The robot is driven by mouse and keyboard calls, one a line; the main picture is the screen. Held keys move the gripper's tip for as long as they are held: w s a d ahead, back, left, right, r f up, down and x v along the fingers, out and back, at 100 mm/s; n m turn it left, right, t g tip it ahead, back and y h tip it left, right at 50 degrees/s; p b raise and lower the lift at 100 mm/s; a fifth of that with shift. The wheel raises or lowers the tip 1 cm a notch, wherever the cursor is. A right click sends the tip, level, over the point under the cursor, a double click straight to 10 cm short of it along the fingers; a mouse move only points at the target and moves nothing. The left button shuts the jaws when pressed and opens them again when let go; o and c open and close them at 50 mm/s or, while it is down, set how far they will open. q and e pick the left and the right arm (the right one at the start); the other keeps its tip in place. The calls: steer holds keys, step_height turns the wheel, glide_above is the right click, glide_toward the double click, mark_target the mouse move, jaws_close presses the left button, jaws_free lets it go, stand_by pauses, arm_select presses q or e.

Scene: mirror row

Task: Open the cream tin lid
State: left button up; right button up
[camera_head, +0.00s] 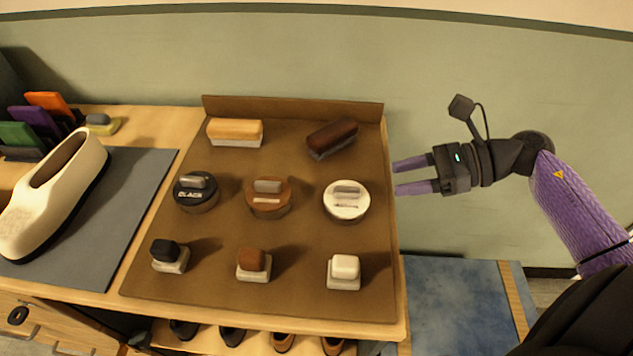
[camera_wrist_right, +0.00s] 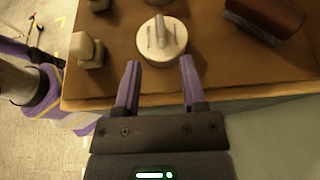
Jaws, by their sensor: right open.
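The cream tin (camera_head: 345,201) stands at the right end of the middle row on the brown mat (camera_head: 225,275). Its round white lid is on and has a raised grey grip on top. My right gripper (camera_head: 396,177) is open and empty, just to the right of the tin with its fingers pointing left. In the right wrist view the cream tin (camera_wrist_right: 160,42) lies ahead of the open fingers (camera_wrist_right: 158,80), apart from them. My left gripper is not in the head view.
A brown tin (camera_head: 268,200) and a black tin (camera_head: 196,196) stand left of the cream tin. Two brushes (camera_head: 235,130) (camera_head: 332,138) lie behind, and three small daubers (camera_head: 343,270) stand in front. A cream shoe (camera_head: 55,195) is at left.

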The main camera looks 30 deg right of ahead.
mark_target(353, 188)
steer(key=b+x, duration=0.1)
steer(key=x, duration=0.8)
steer(key=shift+w+a+f, duration=0.1)
steer(key=shift+a+f, duration=0.15)
jaws_close()
stand_by(1.0)
